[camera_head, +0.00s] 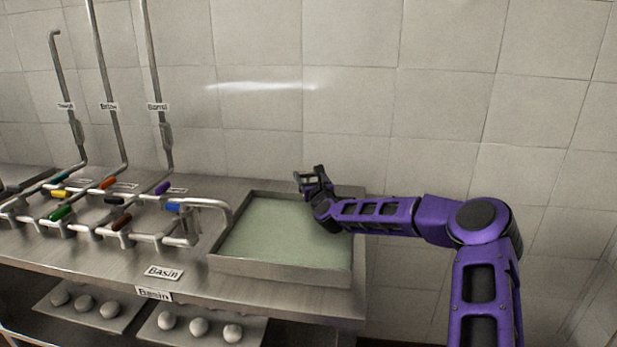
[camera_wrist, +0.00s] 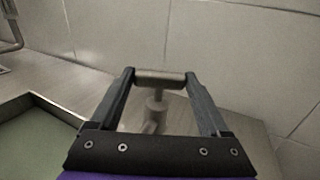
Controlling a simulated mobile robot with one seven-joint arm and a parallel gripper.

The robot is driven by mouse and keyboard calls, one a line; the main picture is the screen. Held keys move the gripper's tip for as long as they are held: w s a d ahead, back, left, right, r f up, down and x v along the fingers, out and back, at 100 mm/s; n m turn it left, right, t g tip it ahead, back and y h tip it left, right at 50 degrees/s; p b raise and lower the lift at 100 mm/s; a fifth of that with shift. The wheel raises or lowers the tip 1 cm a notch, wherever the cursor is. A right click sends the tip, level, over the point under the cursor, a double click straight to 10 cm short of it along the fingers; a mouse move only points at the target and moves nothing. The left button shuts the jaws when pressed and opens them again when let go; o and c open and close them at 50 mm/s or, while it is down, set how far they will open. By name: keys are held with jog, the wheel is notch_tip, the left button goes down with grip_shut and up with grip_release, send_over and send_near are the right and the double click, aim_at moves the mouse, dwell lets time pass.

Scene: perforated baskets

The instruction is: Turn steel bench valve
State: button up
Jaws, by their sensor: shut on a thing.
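The steel bench valve (camera_wrist: 156,108) shows in the wrist view as a grey T-shaped handle on a short stem rising from the bench. My gripper (camera_wrist: 160,80) is shut on the handle's crossbar, with one dark finger at each end of the bar. In the head view my gripper (camera_head: 313,181) is at the back edge of the basin, and the valve there is hidden or too small to make out. The steel basin (camera_head: 280,271) holds pale green liquid and sits on the bench's right end.
A pipe manifold (camera_head: 145,238) with several coloured handles stands left of the basin, and its spout (camera_head: 213,204) reaches the basin's rim. Labelled pipes (camera_head: 110,128) climb the tiled wall (camera_head: 350,110). Trays of white balls (camera_head: 198,327) lie on the lower shelf.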

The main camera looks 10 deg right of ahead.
jog(key=o, duration=1.2)
jog(key=shift+s, duration=0.1)
jog(key=shift+s+d, duration=0.2)
jog(key=shift+s, duration=1.65)
jog(key=shift+s+d, duration=0.15)
jog(key=shift+s, duration=1.65)
jog(key=shift+r, duration=0.1)
